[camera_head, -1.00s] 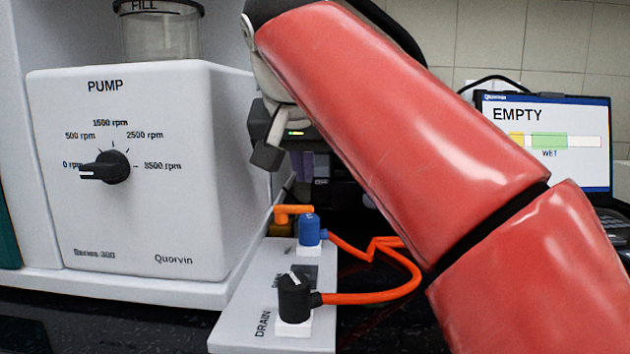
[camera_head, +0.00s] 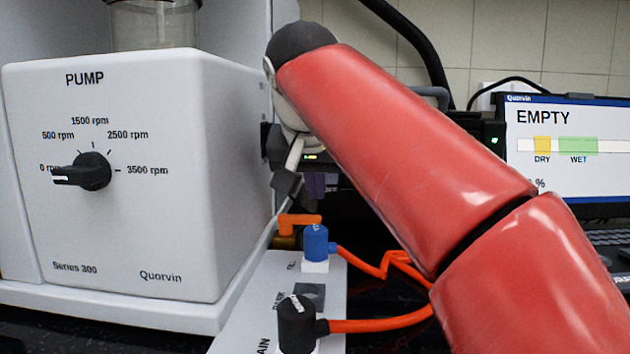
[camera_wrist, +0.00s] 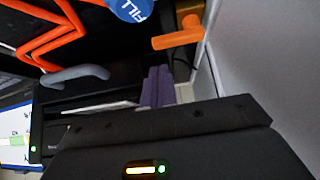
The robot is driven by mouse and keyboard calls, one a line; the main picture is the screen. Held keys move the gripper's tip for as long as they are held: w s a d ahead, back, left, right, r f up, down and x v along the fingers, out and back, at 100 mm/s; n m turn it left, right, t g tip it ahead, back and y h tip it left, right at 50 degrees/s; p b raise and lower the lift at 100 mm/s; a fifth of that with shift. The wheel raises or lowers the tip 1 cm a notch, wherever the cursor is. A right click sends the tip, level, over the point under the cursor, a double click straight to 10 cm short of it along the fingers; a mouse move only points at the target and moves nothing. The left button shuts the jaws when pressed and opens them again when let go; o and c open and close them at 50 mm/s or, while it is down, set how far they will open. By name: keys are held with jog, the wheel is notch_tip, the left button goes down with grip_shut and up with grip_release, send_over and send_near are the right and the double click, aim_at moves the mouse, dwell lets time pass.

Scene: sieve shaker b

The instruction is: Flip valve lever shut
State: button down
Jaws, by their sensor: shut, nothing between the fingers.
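The orange valve lever (camera_head: 300,219) sits on a small brass valve body (camera_head: 287,240) low beside the right side of the pump housing. It lies about level and points right in the head view. In the wrist view the lever (camera_wrist: 178,40) is at the top, right of centre. My gripper (camera_head: 317,190) is above the lever in the head view, with its purple fingers together and empty. In the wrist view the fingertips (camera_wrist: 159,72) are a little below the lever in the picture, apparently apart from it. The exact gap cannot be told.
A grey panel (camera_head: 262,310) holds a blue FILL knob (camera_head: 315,243) and a black DRAIN knob (camera_head: 296,322), with orange hoses (camera_head: 375,322) running right. The pump housing (camera_head: 130,230) stands close on the left. A monitor (camera_head: 570,150) reading EMPTY is at right.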

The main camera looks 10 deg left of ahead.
jog(key=x, duration=0.5)
jog(key=shift+w+f+b, duration=0.1)
jog(key=shift+b, duration=0.3)
